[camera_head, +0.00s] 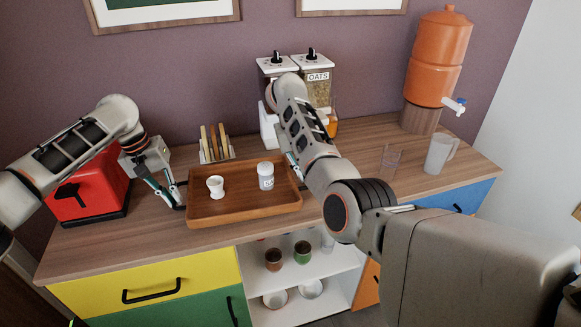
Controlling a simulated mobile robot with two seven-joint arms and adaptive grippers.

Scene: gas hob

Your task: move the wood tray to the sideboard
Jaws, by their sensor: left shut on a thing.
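The brown wood tray (243,212) is at the sideboard's top (345,148), near its front edge. I cannot tell whether it rests fully on the top or hovers just above. A small white egg cup (215,187) and a white labelled jar (266,176) stand upright in it. My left gripper (178,203) is shut on the tray's left edge. My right gripper (292,168) is at the tray's right edge, mostly hidden behind my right arm, so its fingers do not show clearly.
A red toaster (90,192) stands left of the tray, a toast rack (215,143) behind it. Cereal dispensers (318,80) stand at the back. An orange water dispenser (437,60), a glass (390,160) and a frosted jug (438,155) stand at the right. Open shelves (300,255) hold cups and bowls.

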